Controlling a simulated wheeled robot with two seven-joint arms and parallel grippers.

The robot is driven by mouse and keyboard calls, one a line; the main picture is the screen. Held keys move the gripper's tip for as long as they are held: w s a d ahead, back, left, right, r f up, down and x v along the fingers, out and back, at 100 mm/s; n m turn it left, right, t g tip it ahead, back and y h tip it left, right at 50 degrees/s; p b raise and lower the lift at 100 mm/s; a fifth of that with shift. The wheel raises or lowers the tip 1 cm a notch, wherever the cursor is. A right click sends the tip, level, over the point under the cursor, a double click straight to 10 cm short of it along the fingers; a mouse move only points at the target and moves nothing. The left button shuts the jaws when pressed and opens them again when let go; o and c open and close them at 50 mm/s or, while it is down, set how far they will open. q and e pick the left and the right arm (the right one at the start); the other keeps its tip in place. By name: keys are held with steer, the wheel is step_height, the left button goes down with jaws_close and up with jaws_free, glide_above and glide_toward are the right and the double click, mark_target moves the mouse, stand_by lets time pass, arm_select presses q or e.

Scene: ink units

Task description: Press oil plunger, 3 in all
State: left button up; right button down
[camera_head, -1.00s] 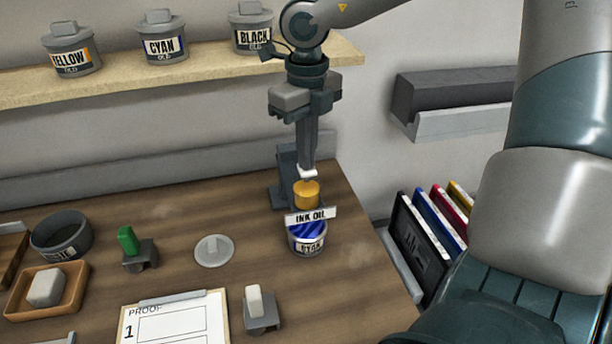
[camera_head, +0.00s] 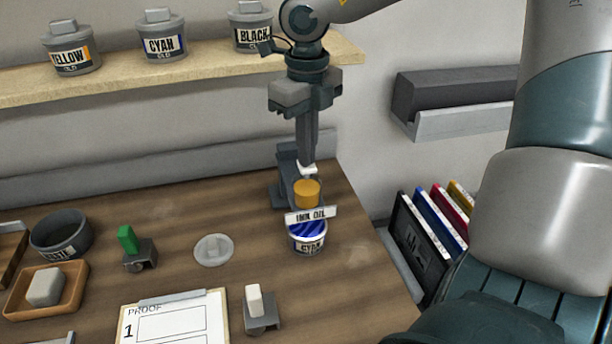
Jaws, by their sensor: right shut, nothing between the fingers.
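The ink oil dispenser stands near the table's right edge, with a yellow-orange body (camera_head: 306,192), a white plunger top (camera_head: 307,169) and an "INK OIL" sign (camera_head: 311,214). Its grey stand (camera_head: 284,178) is behind it. A cyan ink can (camera_head: 307,236) with blue ink inside sits under the sign. My right gripper (camera_head: 307,160) points straight down, shut and empty, with its fingertips at the white plunger top. I cannot tell exactly whether they touch it. My left gripper is not in view.
A loose grey lid (camera_head: 213,250), a green-handled tool (camera_head: 128,240), a white-handled tool (camera_head: 255,303) and a proof clipboard (camera_head: 175,320) lie left of the can. A round bowl (camera_head: 62,235) is farther left. Lidded cans stand on the shelf (camera_head: 110,82).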

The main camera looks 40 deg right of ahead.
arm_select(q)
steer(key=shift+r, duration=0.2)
arm_select(e)
steer(key=shift+r, duration=0.7)
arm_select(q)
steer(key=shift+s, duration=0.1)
arm_select(e)
steer(key=shift+f, duration=0.1)
steer(key=shift+f+b, duration=0.25)
steer(key=shift+b, duration=0.05)
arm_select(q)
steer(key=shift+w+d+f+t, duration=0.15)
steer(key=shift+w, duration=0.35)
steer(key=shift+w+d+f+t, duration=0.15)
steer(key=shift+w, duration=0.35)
arm_select(e)
steer(key=shift+f, duration=0.1)
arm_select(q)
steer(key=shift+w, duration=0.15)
